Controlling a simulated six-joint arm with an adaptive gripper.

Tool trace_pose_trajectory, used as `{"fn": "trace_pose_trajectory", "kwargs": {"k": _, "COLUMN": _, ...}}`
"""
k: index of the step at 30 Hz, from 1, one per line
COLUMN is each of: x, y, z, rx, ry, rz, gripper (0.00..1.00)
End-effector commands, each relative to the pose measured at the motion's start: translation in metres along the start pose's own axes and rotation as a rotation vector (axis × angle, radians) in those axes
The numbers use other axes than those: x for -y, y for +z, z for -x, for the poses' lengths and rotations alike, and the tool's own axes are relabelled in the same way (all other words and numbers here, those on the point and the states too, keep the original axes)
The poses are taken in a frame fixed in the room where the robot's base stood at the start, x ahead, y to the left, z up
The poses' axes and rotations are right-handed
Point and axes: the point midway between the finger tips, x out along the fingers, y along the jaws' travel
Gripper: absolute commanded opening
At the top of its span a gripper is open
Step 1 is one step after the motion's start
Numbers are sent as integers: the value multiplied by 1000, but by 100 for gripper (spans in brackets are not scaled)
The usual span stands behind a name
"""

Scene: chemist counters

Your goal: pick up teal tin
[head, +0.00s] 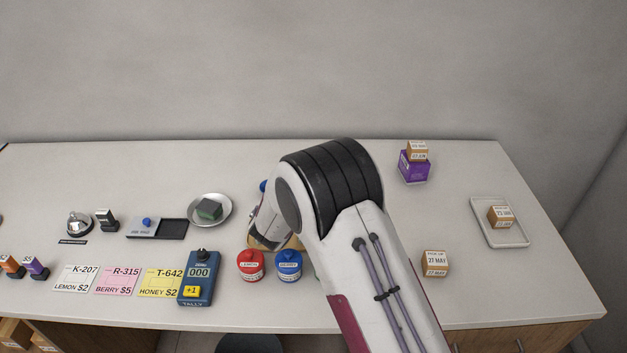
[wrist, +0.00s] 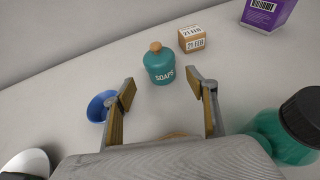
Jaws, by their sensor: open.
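The teal tin (wrist: 159,69), with a wooden knob on its lid and the word SOAPS on its front, stands upright on the counter in the wrist view. My gripper (wrist: 162,87) is open and empty, its two fingers spread on the near side of the tin. The tin shows just beyond the fingertips, between them in the picture; I see no contact. In the head view my arm hides the tin and the fingers.
A pick-up box (wrist: 192,39) stands close behind the tin at right. A teal bottle with a black cap (wrist: 302,115) is right of my gripper, a blue object (wrist: 98,106) left. Red (head: 251,265) and blue (head: 288,265) jars line the counter's front.

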Motion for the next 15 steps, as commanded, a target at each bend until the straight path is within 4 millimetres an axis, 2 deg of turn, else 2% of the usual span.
{"fn": "trace_pose_trajectory", "kwargs": {"k": 15, "x": 1, "y": 1, "z": -26, "rx": 0, "ry": -1, "rz": -2, "gripper": 57}}
